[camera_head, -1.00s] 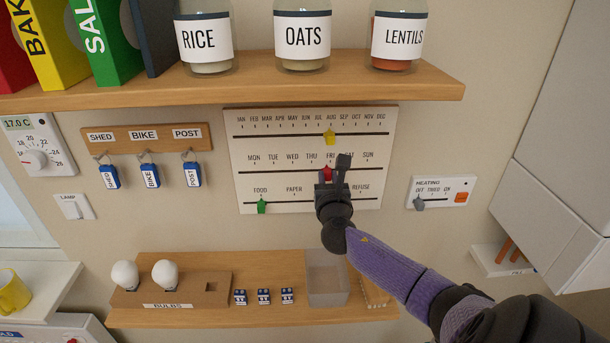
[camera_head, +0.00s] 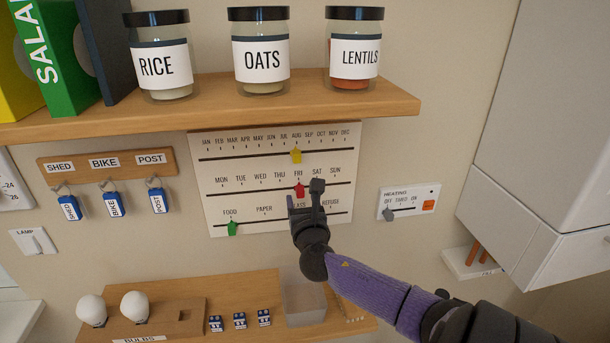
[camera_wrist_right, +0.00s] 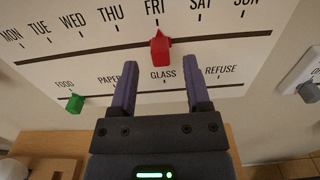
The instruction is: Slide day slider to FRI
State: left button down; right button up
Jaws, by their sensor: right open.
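The red day slider (camera_head: 299,190) sits on the middle track of the white calendar board (camera_head: 215,205), right under the FRI mark. In the right wrist view the red slider (camera_wrist_right: 159,47) points up at FRI, between THU and SAT. My right gripper (camera_head: 305,192) is in front of the board, just below the slider. In the wrist view its two fingers (camera_wrist_right: 158,78) are apart, with the slider beyond their tips and nothing between them. My left gripper is not in view.
A yellow slider (camera_head: 296,156) is at AUG on the top track. A green slider (camera_head: 232,228) is at FOOD on the bottom track. A wooden shelf with jars (camera_head: 300,108) is above. A heating panel (camera_head: 408,202) is to the right, key hooks (camera_head: 107,164) to the left.

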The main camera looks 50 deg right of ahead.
jog(key=v, duration=0.8)
